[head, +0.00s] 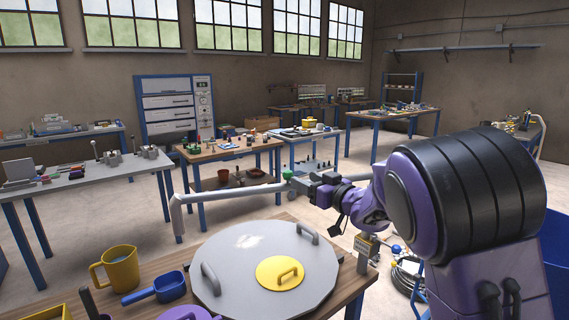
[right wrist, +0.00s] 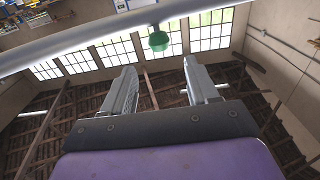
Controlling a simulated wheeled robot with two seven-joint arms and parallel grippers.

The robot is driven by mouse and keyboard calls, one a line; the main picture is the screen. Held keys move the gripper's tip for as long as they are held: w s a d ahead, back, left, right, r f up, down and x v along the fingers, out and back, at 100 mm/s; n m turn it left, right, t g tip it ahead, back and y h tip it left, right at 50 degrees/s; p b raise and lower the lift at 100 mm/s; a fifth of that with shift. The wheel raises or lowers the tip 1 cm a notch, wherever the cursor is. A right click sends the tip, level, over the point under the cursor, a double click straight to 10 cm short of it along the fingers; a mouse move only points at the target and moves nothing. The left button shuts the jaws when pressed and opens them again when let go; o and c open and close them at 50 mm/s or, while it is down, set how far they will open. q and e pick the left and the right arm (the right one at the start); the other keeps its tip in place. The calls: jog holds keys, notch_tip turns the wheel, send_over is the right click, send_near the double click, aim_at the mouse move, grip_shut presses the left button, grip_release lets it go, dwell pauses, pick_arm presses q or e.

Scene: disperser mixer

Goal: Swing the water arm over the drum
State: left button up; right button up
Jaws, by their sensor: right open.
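The water arm (head: 235,190) is a pale grey pipe across the middle of the head view, with its spout end bent down at the left. A green knob (head: 288,174) sits on it. In the right wrist view the pipe (right wrist: 90,38) crosses the top, and the green knob (right wrist: 158,40) shows beyond the gap between the fingers. My right gripper (head: 294,186) is beside the pipe near the knob; its fingers (right wrist: 160,68) are apart and empty. Contact with the pipe cannot be told. A blue drum-like body (head: 556,235) is partly cut off at the right. My left gripper is not in view.
Below the pipe, a large grey lid (head: 225,275) with handles and a yellow cap (head: 270,270) lies over the wooden table (head: 140,270). A yellow jug (head: 122,268) and blue scoop (head: 168,288) stand left of it. Open floor lies beyond, before the workbenches.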

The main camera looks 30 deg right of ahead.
aim_at(284, 171)
jog(key=w+p, duration=0.1)
jog(key=w, duration=0.2)
jog(key=w+p, duration=0.1)
jog(key=w, duration=0.2)
jog(key=w+p, duration=0.1)
jog(key=w, duration=0.3)
jog(key=shift+a+p, duration=0.3)
jog(key=shift+a, duration=0.1)
jog(key=shift+w+f, duration=0.2)
jog(key=shift+w, duration=0.15)
grip_shut()
jog(key=shift+a, duration=0.1)
